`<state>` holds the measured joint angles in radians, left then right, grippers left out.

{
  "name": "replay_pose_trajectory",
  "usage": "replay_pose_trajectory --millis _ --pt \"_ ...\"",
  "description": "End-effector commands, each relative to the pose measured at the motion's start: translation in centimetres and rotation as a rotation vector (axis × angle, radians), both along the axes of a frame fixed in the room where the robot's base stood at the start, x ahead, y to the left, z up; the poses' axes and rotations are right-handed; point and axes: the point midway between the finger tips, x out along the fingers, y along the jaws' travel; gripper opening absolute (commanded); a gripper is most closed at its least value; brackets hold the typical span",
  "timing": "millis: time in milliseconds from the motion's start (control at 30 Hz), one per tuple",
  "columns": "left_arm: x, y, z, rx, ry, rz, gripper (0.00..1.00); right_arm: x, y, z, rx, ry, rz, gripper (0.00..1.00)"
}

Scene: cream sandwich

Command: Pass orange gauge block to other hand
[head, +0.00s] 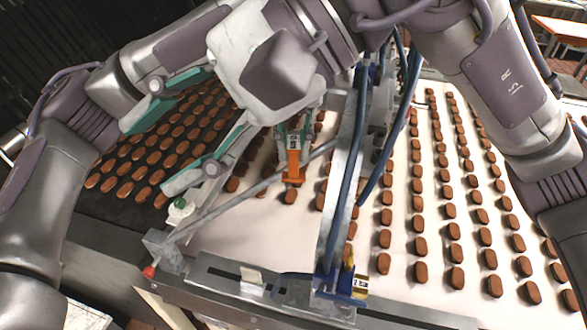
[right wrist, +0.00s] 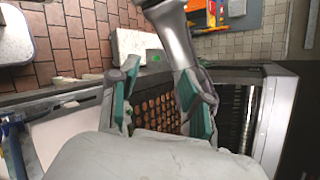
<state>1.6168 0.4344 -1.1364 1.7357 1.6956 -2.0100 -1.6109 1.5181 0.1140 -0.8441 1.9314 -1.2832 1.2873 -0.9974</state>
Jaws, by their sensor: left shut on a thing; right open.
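The orange gauge block (head: 293,166) is near the middle of the head view, above the pale belt with rows of brown biscuits. My left gripper (head: 293,136) is shut on its upper part, with the lower part sticking out below the fingers. My right gripper (head: 172,152) is to the left in the head view, its teal fingers wide apart and empty. These fingers also show in the right wrist view (right wrist: 158,106), with no orange block visible between them. My right gripper's body and wrist cover part of my left arm.
A metal bar (head: 250,190) slants across the belt near the block. A metal frame with blue hoses (head: 345,180) stands just right of it. A dark belt of biscuits (head: 115,180) lies at the left. A machine rail (head: 270,292) runs along the near edge.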

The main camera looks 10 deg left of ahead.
Motion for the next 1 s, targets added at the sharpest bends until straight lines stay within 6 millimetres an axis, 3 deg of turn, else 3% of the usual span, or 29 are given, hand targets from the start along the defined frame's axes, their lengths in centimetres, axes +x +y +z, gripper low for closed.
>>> replay_pose_trajectory --millis 33,100,167,300,400,667,1000 --pt "0.0 0.0 0.0 -0.001 -0.001 0.000 0.00 -0.2 -0.3 -2.7 -0.104 -0.188 0.019 0.48" --pt "0.0 0.0 0.0 -0.001 -0.001 0.000 0.00 0.8 -1.4 -6.2 -0.260 -0.465 0.040 0.48" --pt "0.0 0.0 0.0 -0.001 -0.001 0.000 0.00 2.2 -2.9 -8.2 -0.392 -0.686 0.054 0.48" --pt "0.0 0.0 0.0 -0.001 -0.001 0.000 0.00 5.3 -5.9 -9.6 -0.630 -1.056 0.065 0.48" --pt "0.0 0.0 0.0 -0.001 -0.001 0.000 0.00 6.5 -7.4 -9.3 -0.732 -1.205 0.062 0.48" --pt "0.0 0.0 0.0 -0.001 -0.001 0.000 0.00 8.4 -8.1 -10.1 -0.798 -1.289 0.056 0.48" --pt "0.0 0.0 0.0 -0.001 -0.001 0.000 0.00 12.7 -7.1 -14.7 -0.797 -1.281 0.054 0.48"
